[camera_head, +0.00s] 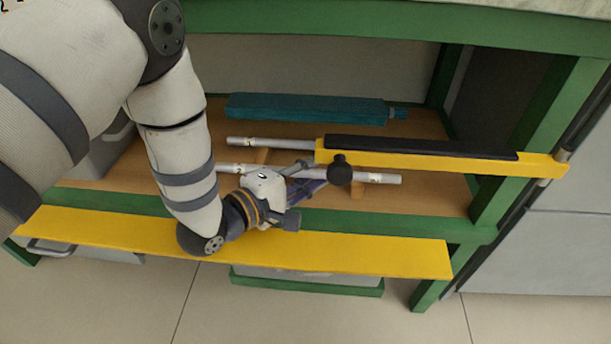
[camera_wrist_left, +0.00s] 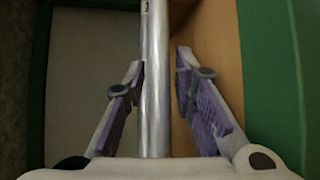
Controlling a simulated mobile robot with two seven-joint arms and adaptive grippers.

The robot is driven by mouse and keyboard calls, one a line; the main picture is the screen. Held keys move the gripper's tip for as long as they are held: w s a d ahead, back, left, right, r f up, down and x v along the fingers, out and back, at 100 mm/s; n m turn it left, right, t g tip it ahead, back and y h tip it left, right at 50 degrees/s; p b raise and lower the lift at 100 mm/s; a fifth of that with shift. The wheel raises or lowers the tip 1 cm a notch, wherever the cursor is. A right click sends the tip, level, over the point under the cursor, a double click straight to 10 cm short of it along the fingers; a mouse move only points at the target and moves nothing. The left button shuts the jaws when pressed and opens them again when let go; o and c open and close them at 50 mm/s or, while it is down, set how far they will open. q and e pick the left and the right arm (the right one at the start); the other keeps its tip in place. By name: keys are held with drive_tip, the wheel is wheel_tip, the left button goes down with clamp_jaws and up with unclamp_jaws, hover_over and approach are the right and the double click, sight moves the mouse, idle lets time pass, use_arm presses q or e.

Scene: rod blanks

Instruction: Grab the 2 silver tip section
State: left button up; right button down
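Two silver rods lie on the wooden shelf of the green frame. The back rod (camera_head: 262,142) passes out of sight behind a yellow bar. The front rod (camera_head: 378,177) lies nearer the shelf's front edge, its middle partly covered by my left gripper (camera_head: 308,183). In the left wrist view one silver rod (camera_wrist_left: 155,95) runs between the purple-padded fingers of my left gripper (camera_wrist_left: 160,66). The fingers are apart. The left finger is close to the rod, and contact is unclear; a gap shows between the rod and the right finger. My right gripper is not in view.
A yellow bar with a black strip (camera_head: 420,149) and black knob crosses above the shelf at right. A teal block (camera_head: 305,108) lies at the back. A yellow board (camera_head: 340,257) runs along the front. Green posts (camera_head: 540,140) stand at right.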

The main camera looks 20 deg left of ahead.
use_arm(q)
clamp_jaws()
drive_tip(key=shift+r, duration=0.1)
